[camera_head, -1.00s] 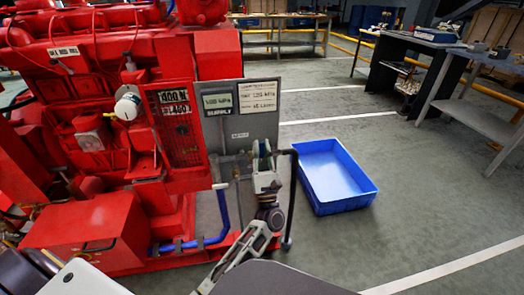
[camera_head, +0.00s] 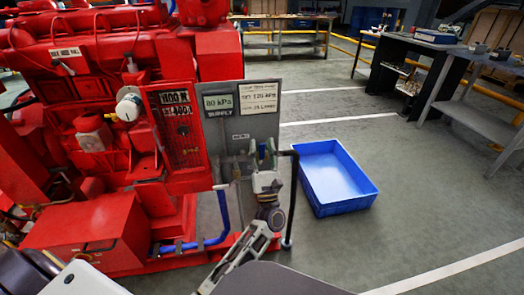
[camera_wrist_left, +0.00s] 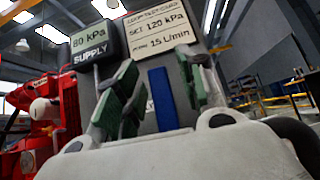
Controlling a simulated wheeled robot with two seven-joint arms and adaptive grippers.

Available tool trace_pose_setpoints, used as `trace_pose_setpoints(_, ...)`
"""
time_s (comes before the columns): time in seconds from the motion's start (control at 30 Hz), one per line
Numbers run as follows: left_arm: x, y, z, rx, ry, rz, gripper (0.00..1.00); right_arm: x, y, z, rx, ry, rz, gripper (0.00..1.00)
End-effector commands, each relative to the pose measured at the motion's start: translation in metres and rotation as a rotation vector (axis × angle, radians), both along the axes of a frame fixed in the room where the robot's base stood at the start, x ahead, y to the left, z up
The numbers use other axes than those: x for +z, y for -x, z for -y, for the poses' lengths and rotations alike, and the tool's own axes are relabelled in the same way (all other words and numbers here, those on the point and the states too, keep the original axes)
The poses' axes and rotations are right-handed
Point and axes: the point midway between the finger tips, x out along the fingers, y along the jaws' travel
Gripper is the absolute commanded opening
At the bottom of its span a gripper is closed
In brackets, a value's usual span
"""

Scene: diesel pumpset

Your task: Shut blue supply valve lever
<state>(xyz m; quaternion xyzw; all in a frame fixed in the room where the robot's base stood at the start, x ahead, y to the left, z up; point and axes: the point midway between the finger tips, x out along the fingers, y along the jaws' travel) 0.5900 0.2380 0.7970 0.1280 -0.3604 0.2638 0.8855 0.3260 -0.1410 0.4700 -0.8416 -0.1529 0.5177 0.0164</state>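The blue supply valve lever (camera_wrist_left: 161,98) stands upright in front of the grey panel (camera_wrist_left: 141,66) in the left wrist view. It lies between the green finger pads of my left gripper (camera_wrist_left: 158,88), with gaps visible on both sides. The left gripper is open. In the head view my left gripper (camera_head: 262,150) is in front of the right part of the grey panel, and the lever is hard to make out there. The supply display (camera_wrist_left: 88,41) reads 80 kPa. A card (camera_wrist_left: 160,30) beside it reads 120 kPa and 15 L/min. My right gripper is not in view.
The red diesel engine (camera_head: 80,110) fills the left side. A dark vertical pipe (camera_head: 292,200) stands just right of my left gripper. A blue bin (camera_head: 335,178) sits on the floor beyond it. Workbenches (camera_head: 440,50) stand at back right. Floor between is clear.

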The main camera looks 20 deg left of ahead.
Motion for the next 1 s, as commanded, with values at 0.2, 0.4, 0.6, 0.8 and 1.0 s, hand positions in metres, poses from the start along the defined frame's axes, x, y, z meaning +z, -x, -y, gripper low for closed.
trace_pose_setpoints(0.2,0.025,0.001,0.000,0.000,0.002,0.004,0.39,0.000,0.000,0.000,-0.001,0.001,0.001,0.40)
trace_pose_setpoints(0.4,0.055,0.001,0.000,0.000,0.002,0.004,0.39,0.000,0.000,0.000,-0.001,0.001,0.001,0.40)
trace_pose_setpoints(0.6,0.079,0.000,0.000,0.000,0.002,0.002,0.39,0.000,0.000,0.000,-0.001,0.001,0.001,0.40)
trace_pose_setpoints(0.8,0.089,0.000,0.000,0.000,0.002,0.000,0.39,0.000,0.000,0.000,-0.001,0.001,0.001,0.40)
trace_pose_setpoints(1.0,0.091,0.000,0.000,-0.001,0.001,0.000,0.39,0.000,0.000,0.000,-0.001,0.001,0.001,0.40)
